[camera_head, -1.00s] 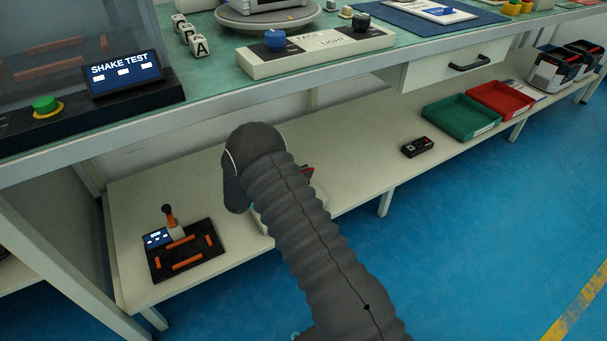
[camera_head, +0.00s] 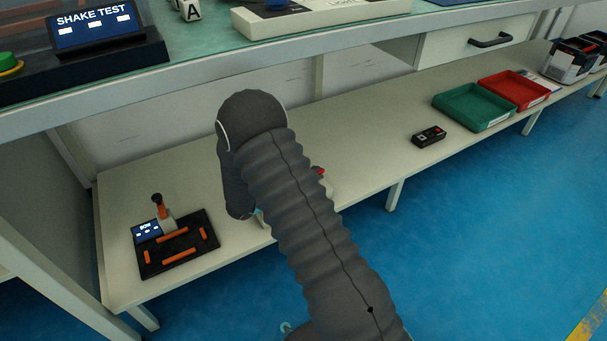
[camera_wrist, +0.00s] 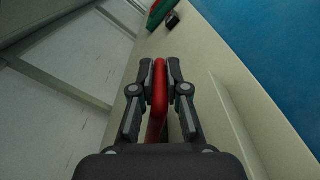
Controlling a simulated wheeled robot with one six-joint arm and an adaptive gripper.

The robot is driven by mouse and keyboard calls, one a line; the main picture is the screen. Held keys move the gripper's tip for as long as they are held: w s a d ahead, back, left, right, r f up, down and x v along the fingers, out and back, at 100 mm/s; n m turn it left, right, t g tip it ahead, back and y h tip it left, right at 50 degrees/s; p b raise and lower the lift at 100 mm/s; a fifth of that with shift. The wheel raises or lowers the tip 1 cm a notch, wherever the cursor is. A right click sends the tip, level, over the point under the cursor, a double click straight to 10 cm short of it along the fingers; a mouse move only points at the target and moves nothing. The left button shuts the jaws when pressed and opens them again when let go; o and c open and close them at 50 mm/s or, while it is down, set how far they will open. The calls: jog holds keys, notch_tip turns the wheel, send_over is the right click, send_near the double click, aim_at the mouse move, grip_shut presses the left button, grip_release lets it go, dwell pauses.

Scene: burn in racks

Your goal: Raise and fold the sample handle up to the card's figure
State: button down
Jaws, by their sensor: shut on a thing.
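A red handle (camera_wrist: 158,105) stands between the two fingers of my gripper (camera_wrist: 161,68) in the wrist view. The fingers are shut on it, one on each side. In the head view a small red part (camera_head: 320,171) shows just right of my arm, over a pale piece on the lower shelf. My arm hides most of what is there, and my gripper is hidden behind it. I cannot make out a card with a figure in either view.
The lower shelf holds a black unit (camera_head: 178,246) with orange bars and a lever, a dark controller (camera_head: 429,136), a green tray (camera_head: 474,107) and a red tray (camera_head: 515,91). The worktop edge (camera_head: 250,62) runs above. Blue floor is clear at right.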

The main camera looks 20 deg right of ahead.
dwell(0.5)
jog(key=c, duration=1.2)
grip_release()
jog(key=v, duration=1.2)
jog(key=shift+s+f, duration=0.1)
